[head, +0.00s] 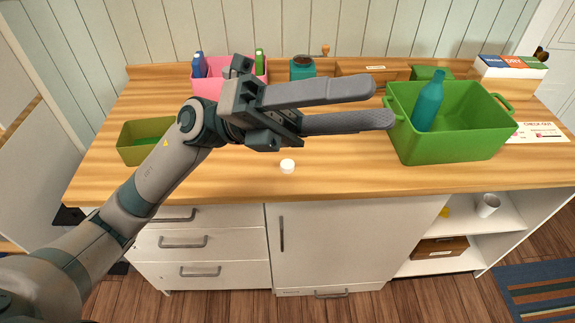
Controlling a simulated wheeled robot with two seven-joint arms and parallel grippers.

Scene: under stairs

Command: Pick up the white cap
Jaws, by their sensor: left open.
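The white cap (288,166) is a small round piece lying on the wooden counter, a little in front of the middle. It stands alone with bare wood around it. My left gripper (384,103) reaches in from the left above the counter, with its fingers pointing right. It is open, and nothing shows between its fingers. In the picture the fingers lie above and to the right of the cap, apart from it. My right gripper does not show.
A green crate (455,150) holding a teal bottle (428,104) stands at the right. A pink bin (213,87) with bottles is at the back, and a low green box (133,153) is at the left. The counter's front edge (330,194) lies close to the cap.

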